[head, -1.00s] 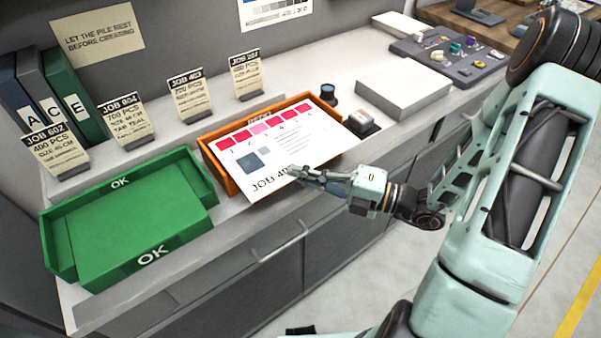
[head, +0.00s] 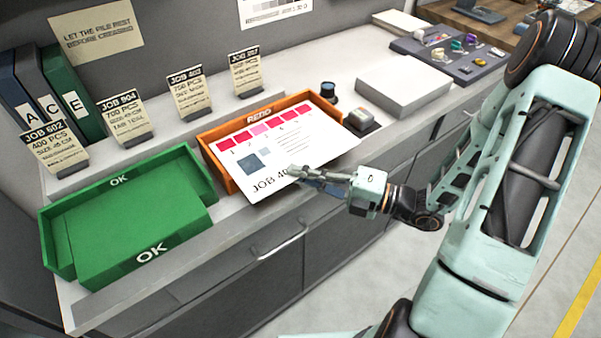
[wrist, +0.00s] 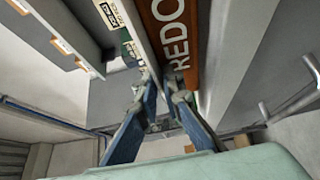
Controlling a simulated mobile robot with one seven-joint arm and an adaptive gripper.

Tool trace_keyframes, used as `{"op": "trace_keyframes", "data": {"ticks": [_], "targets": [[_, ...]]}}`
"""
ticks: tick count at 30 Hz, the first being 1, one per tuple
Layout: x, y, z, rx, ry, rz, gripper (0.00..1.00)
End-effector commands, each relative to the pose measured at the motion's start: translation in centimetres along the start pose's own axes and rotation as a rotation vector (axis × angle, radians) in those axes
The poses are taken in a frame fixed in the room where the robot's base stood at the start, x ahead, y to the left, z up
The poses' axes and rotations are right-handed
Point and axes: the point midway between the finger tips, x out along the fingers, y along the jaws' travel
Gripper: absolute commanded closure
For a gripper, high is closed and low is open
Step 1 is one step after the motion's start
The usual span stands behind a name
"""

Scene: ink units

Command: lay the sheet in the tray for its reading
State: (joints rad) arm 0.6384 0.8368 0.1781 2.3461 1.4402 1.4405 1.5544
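The white sheet (head: 300,150), with a row of red and pink patches and "JOB 40" print, lies over the orange REDO tray (head: 219,168). Its near edge sticks out past the tray's front wall, and its near left corner hangs beyond the tray. My gripper (head: 296,174) is at this near edge, beside the print, and partly covers it. In the wrist view my gripper's blue-grey fingers (wrist: 163,84) stand apart with a gap between their tips. The orange REDO wall (wrist: 182,45) is just beyond them. Whether either finger touches the sheet is hidden.
The green OK tray (head: 130,222) stands to the left, apart from the orange tray. Job cards (head: 188,95) line the shelf behind. A small stamp-like block (head: 361,119) and a grey slab (head: 405,88) are on the right. The counter's front edge runs below the trays.

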Motion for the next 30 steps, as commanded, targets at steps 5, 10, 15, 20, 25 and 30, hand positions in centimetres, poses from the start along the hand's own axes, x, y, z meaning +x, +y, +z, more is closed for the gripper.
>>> {"op": "trace_keyframes", "data": {"ticks": [5, 10, 15, 20, 25, 30], "targets": [[0.0, 0.0, 0.0, 0.0, 0.0, 0.0, 0.75], [0.0, 0.0, 0.0, 0.0, 0.0, 0.0, 0.75], [-0.7, 0.0, 0.1, -0.001, -0.003, -0.001, 0.75], [-3.4, 0.0, 0.2, -0.001, -0.006, -0.002, 0.75], [-7.2, 0.0, 0.1, -0.001, -0.005, -0.001, 0.75], [-10.2, 0.0, 0.0, 0.0, -0.003, -0.001, 0.75]]}}
